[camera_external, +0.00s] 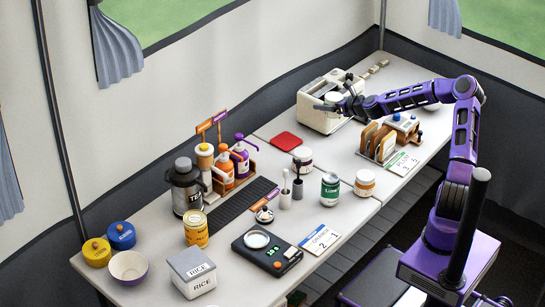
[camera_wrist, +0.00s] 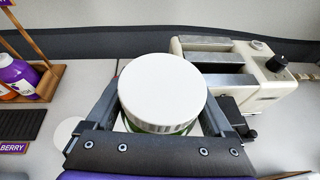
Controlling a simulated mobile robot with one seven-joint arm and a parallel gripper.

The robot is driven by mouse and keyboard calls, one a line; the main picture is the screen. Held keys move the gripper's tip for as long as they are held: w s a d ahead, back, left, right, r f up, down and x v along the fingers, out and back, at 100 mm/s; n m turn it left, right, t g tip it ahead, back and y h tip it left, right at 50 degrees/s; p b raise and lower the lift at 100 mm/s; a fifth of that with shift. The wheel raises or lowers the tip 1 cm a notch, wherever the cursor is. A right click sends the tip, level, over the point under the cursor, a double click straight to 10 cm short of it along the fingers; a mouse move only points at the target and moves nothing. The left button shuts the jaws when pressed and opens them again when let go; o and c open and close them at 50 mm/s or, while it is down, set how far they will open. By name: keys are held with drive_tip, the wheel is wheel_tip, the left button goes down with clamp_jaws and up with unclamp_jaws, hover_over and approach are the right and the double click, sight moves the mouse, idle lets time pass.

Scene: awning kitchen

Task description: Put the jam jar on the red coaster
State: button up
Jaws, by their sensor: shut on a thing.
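My gripper (camera_external: 338,102) is shut on a white-lidded jar (camera_external: 333,98), held in front of the toaster. In the wrist view the jar's broad white lid (camera_wrist: 163,92) fills the space between the fingers, with a strip of green below its rim. Its label is hidden, so I cannot tell whether it is the jam jar. The red coaster (camera_external: 286,141) lies bare on the counter, left of and nearer than my gripper. A second white-lidded jar (camera_external: 302,160) with a dark band stands just in front of the coaster. A third jar (camera_external: 365,184) has an orange band.
The cream toaster (camera_external: 318,112) is close to my gripper; it also shows in the wrist view (camera_wrist: 225,80). A wooden rack (camera_external: 380,143) stands to the right. A bottle caddy (camera_external: 232,178) is left of the coaster, and a green can (camera_external: 330,190) is nearer the front.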

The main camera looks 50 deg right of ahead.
drive_tip(key=w+a+n+y, duration=0.35)
drive_tip(key=w+a, duration=0.25)
drive_tip(key=w, duration=0.2)
drive_tip(key=n+y+b, duration=0.2)
drive_tip(key=y, duration=0.1)
hover_over(280, 146)
drive_tip(key=shift+g, duration=0.4)
wheel_tip(280, 146, down, 11)
drive_tip(key=shift+w+r, duration=0.1)
drive_tip(key=shift+r, duration=0.05)
drive_tip(key=shift+f+b, duration=0.4)
drive_tip(key=shift+f, duration=1.7)
drive_tip(key=shift+f, duration=0.15)
